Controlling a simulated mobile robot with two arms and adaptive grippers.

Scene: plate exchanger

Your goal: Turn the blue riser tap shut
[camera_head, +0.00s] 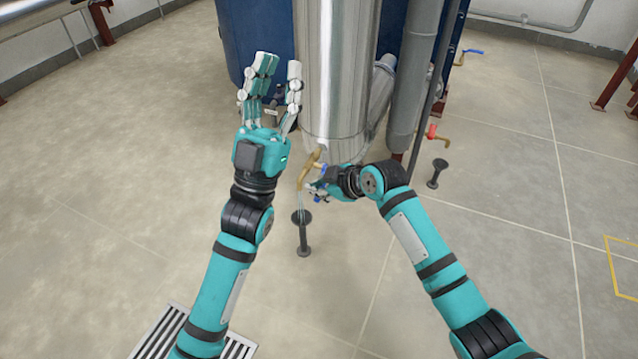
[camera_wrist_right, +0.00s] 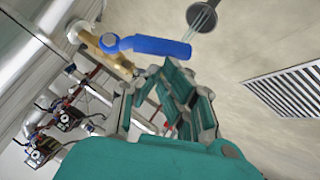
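The brass riser tap (camera_head: 308,167) sticks out low on the steel riser (camera_head: 337,70), and a thin stream of water runs from it into a black floor drain (camera_head: 303,235). In the right wrist view its blue lever (camera_wrist_right: 148,45) lies roughly level in the picture, beside the brass body (camera_wrist_right: 98,48). My right gripper (camera_head: 318,188) is at the tap and partly hides the lever in the head view. In the wrist view its fingers (camera_wrist_right: 168,85) are apart, just below the lever; contact is unclear. My left gripper (camera_head: 279,75) is open and empty, raised before the riser.
A red-handled tap (camera_head: 433,132) and another black drain (camera_head: 437,173) stand to the right, with a grey pipe (camera_head: 409,90) between. A blue-handled valve (camera_head: 470,53) is farther back. A floor grate (camera_head: 165,333) lies front left.

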